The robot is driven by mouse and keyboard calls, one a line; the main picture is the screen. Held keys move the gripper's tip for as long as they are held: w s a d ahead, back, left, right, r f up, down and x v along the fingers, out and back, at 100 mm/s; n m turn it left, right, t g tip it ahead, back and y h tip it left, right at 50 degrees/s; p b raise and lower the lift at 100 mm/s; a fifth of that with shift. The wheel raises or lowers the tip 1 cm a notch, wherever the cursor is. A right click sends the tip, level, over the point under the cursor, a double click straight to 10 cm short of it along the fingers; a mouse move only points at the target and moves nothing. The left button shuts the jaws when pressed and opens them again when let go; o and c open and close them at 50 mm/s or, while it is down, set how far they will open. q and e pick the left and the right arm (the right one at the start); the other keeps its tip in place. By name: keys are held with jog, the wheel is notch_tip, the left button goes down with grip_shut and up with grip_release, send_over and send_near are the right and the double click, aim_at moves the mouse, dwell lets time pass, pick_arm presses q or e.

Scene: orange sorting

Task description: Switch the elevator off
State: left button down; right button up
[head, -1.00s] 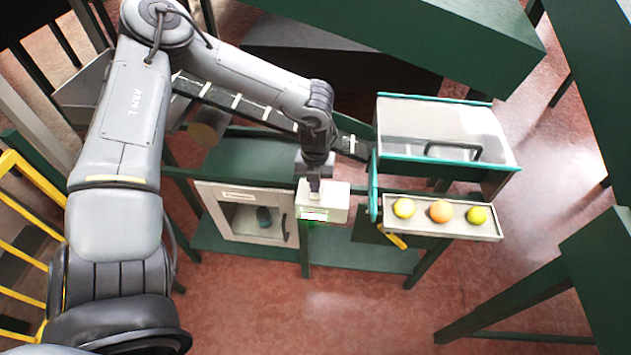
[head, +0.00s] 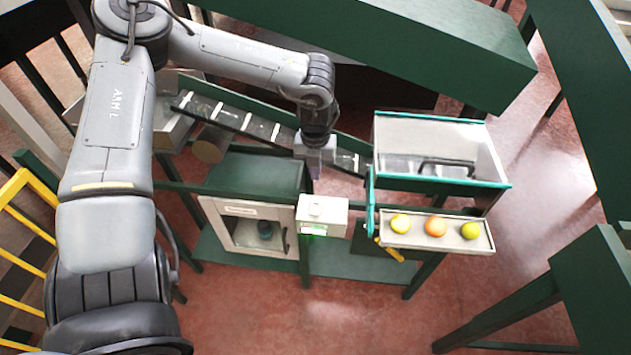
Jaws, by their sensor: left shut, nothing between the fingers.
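The elevator (head: 233,118) is a dark sloped belt with pale cleats, running from the upper left down to the bin at the right. A small white control box (head: 325,207) stands at the middle of the green frame, with a green light glowing on its front. A small raised part shows on its top, but its setting is too small to tell. My left gripper (head: 316,172) is shut and empty. It points down above and behind the box, apart from it, and hides part of the belt. My right gripper is not in view.
A clear-walled bin (head: 415,135) with teal edges stands to the right. Below it a tray (head: 397,241) holds a yellow, an orange and a yellow-green fruit. A grey cabinet (head: 222,237) with a window stands left of the box. A yellow lever (head: 391,252) is under the tray.

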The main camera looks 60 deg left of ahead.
pick_arm(q)
jog(key=shift+w+a+r, duration=0.1)
jog(key=shift+a+r, duration=0.1)
jog(key=shift+r, duration=1.3)
